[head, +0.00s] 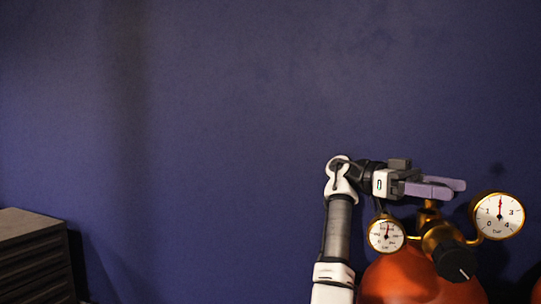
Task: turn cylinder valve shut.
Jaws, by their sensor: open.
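An orange-red cylinder (408,279) stands at the bottom right, cut off by the lower edge. Brass valve fittings (437,236) sit on top of it, with a black knob (455,263) at the front. A small brass stem (430,205) rises just below my gripper's fingers; its top is hidden by them, and I cannot tell whether they touch it. My gripper (457,188) points right above the fittings, its two purple-grey fingers apart and nothing seen between them.
A small gauge (386,235) is left of the fittings and a larger gauge (499,216) is right, both close to my gripper. A dark drawer cabinet (35,255) stands at the far left. The blue wall (230,120) behind is bare.

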